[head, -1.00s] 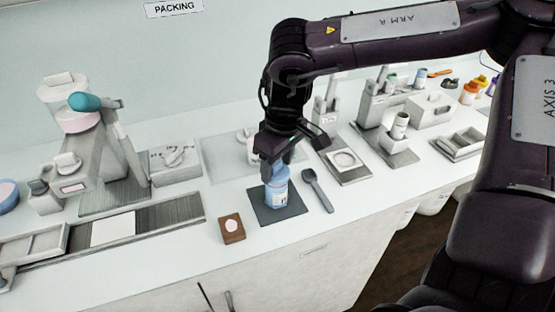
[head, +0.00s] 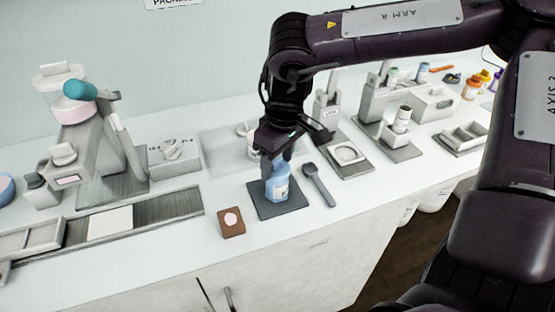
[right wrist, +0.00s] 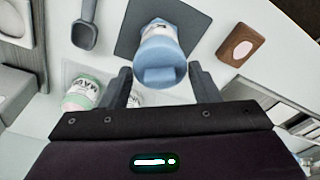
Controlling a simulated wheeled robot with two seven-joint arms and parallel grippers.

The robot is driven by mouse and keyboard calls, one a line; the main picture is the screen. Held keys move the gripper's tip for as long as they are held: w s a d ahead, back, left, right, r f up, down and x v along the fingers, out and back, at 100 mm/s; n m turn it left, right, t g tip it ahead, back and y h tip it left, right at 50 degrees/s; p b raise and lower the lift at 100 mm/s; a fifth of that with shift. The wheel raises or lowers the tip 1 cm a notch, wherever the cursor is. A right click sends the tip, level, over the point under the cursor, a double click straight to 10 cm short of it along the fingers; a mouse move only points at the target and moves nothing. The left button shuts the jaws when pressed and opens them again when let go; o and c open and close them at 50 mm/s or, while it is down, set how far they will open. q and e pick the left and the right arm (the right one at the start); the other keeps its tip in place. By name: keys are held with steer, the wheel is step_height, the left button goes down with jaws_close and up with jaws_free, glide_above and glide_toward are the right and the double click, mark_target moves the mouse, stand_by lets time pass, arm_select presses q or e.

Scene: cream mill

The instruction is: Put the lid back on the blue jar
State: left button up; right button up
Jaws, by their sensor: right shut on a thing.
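The blue jar (head: 277,190) has a white label and stands upright on a dark square mat (head: 263,209) near the counter's front edge. My right gripper (head: 274,160) is directly above it, pointing down. In the right wrist view, the blue lid (right wrist: 160,72) with its raised grip bar lies between the two fingers of my right gripper (right wrist: 162,84), over the jar's mouth. The gripper is shut on the lid. The fingers hide part of the rim, so I cannot tell whether lid and jar touch. My left gripper is in neither view.
A grey scoop (head: 319,185) lies right of the mat. A brown block with a pink oval (head: 231,222) lies at its left. A white jar with a green lid (right wrist: 82,93) stands behind. A dish on a grey pad (head: 347,156) is farther right.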

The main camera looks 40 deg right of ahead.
stand_by(0.9)
steer(key=shift+f+b, duration=0.6)
steer(key=shift+b, duration=0.9)
stand_by(1.1)
stand_by(0.3)
steer(key=o, duration=1.4)
steer(key=shift+o, duration=0.2)
steer(key=shift+r+p, duration=1.3)
steer(key=shift+r, duration=1)
